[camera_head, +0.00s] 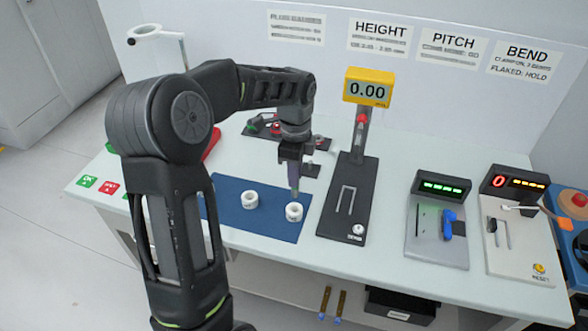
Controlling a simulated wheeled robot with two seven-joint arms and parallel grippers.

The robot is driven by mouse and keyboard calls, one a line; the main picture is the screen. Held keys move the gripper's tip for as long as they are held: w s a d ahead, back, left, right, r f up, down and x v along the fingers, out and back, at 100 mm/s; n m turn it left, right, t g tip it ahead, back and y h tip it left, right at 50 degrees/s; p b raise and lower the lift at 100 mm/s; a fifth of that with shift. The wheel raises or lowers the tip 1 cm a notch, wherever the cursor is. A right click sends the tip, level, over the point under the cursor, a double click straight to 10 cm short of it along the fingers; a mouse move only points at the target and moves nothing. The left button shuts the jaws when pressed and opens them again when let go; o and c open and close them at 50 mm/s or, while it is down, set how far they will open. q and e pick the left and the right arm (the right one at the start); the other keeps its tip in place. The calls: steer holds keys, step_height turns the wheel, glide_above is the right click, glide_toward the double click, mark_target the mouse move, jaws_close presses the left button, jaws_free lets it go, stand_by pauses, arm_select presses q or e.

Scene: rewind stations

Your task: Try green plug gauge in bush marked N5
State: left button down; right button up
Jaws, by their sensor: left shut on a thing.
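My left gripper (294,184) points straight down over the blue mat (232,222), shut on a slim plug gauge that is mostly hidden between the fingers; its colour is not clear. The fingertips are right above the right white bush (294,213), close to its bore; I cannot tell whether the gauge's tip is inside. A second white bush (250,201) stands on the mat to the left. Both bushes have small dark marks too small to read. My right gripper is not in view.
A dark rack (262,129) with small green and red parts stands behind my wrist. A height gauge with a yellow display (369,87) stands right of the mat. Two more test stations (437,218) (515,236) are further right. Green and red pads (88,181) lie at the left edge.

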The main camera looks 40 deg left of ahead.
mark_target(294, 196)
arm_select(q)
steer(key=shift+w, duration=0.1)
steer(key=shift+a, duration=0.3)
steer(key=shift+d+f, duration=0.1)
steer(key=shift+d, duration=0.05)
steer(key=shift+f, duration=0.2)
steer(key=shift+f+b, duration=1.85)
steer(key=shift+f, duration=0.3)
steer(key=shift+f, duration=0.25)
steer(key=shift+f+b, duration=1.2)
steer(key=shift+f, duration=0.6)
stand_by(1.4)
steer(key=shift+r, duration=0.1)
